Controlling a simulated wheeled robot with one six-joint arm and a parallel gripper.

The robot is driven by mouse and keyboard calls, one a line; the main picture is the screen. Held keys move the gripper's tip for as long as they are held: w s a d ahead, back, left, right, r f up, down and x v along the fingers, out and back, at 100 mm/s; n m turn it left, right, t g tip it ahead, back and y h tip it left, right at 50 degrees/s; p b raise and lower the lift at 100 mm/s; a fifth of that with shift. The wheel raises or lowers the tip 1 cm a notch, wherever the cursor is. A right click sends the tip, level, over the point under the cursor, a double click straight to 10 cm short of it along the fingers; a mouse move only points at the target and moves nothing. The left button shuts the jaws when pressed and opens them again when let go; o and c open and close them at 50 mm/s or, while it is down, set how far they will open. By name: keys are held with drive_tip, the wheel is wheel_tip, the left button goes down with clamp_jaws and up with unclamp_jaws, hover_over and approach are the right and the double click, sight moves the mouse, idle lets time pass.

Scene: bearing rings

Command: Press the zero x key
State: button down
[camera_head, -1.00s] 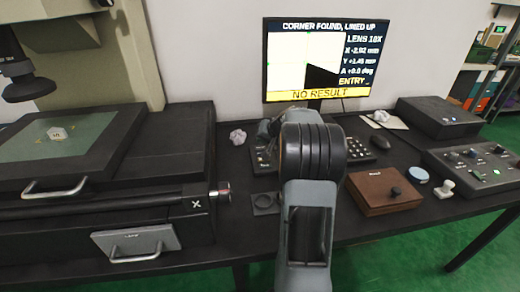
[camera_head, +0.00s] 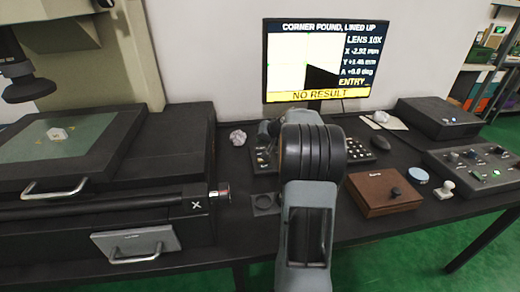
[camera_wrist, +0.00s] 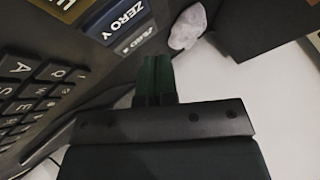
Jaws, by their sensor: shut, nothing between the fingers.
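The keypad shows on the table below the monitor in the head view, partly behind my arm, with dark keys (camera_head: 358,150) at its right part. In the wrist view a blue key marked ZERO Y (camera_wrist: 121,17) lies at the top. A grey key (camera_wrist: 138,42) with unclear lettering is beside it. I cannot make out the zero x key; it may be hidden or out of the frame. My gripper (camera_wrist: 156,72) is shut and empty, its dark fingers together close to these keys. Contact with a key cannot be told. The monitor (camera_head: 318,60) reads "CORNER FOUND, LINED UP" and "NO RESULT".
A wooden box (camera_head: 378,195) with a dark knob and a control box (camera_head: 480,165) stand at right. A large machine stage (camera_head: 100,200) fills the left.

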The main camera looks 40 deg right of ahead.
sight(261, 148)
drive_tip(key=shift+f+b, duration=0.75)
drive_tip(key=shift+b, duration=0.35)
idle(1.1)
idle(0.4)
drive_tip(key=shift+r+p, duration=0.35)
drive_tip(key=shift+r, duration=0.4)
drive_tip(key=shift+r+p, duration=1.65)
drive_tip(key=shift+r, duration=0.9)
